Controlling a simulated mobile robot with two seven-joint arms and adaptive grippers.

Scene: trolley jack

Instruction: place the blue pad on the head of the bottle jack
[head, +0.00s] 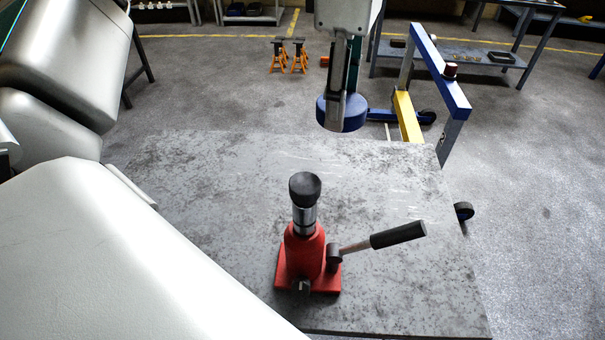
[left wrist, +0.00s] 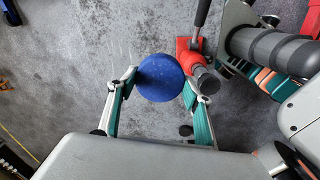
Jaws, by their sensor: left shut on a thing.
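The bottle jack (head: 304,250) stands upright on the grey table, with a red body, a steel ram and a round black head (head: 305,187). Its lever points right. The blue pad (head: 328,112) is a thick round disc held in the air, above and beyond the jack, over the table's far edge in the head view. My left gripper (head: 344,108) is shut on the pad. In the left wrist view the pad (left wrist: 160,78) sits between the two fingers, with the jack (left wrist: 188,58) close on its right; they look apart. My right gripper is not seen.
The grey table top (head: 200,190) is otherwise bare. A blue frame with a yellow leg (head: 407,116) stands beyond its far right corner. Orange stands (head: 289,55) and a blue workbench (head: 460,52) are farther back. My arm covers the left side of the head view.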

